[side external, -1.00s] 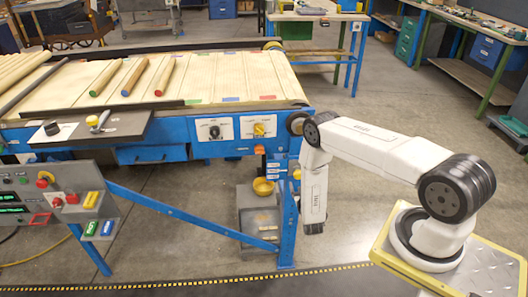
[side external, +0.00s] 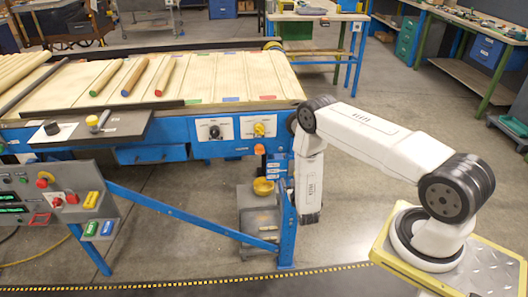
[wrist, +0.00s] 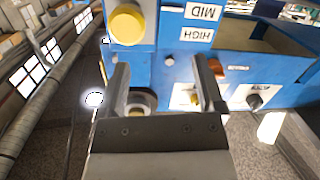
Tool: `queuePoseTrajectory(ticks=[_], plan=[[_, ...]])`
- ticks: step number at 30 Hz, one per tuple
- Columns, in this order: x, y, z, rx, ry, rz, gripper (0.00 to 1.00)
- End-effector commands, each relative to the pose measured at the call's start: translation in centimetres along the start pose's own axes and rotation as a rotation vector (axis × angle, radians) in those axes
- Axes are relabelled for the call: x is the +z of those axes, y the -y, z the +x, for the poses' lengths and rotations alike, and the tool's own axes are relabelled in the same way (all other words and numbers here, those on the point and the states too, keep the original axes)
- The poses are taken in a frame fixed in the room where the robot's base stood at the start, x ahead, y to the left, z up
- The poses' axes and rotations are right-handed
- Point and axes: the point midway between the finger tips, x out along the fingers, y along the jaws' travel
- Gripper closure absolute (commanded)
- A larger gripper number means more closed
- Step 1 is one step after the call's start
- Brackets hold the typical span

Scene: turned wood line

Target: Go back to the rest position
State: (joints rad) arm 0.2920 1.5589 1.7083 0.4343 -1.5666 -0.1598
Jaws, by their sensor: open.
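My gripper (wrist: 162,95) shows in the wrist view with its two fingers apart and nothing between them. Behind the fingers is the blue side of the conveyor frame, with labels reading MID and HIGH. In the side view my arm reaches left from its base, and its last link hangs down beside the blue leg at the conveyor's right end. The fingers cannot be made out in that view. Three wooden rods lie on the conveyor belt (side external: 235,75): one with a green end (side external: 107,78), one with a blue end (side external: 134,76) and one with a red end (side external: 165,76).
The blue conveyor leg (side external: 287,235) stands close to my hanging link. A yellow bowl (side external: 263,186) sits on a grey stand (side external: 258,220) there. A control panel (side external: 70,205) is at the left. Floor between the leg and my base is clear.

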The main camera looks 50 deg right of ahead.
Motion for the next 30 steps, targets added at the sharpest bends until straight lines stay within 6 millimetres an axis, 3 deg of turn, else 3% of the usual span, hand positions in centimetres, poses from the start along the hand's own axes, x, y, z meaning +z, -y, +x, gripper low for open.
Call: queuePoseTrajectory(ticks=[6, 14, 23, 30], plan=[[-4.0, 2.6, 1.1, -0.098, 0.113, 0.038, 0.14], [-8.5, 5.4, 0.6, -0.220, 0.259, 0.059, 0.14], [-13.4, 7.6, -2.2, -0.355, 0.427, 0.048, 0.14], [-16.8, 8.5, -5.8, -0.455, 0.560, 0.014, 0.14]])
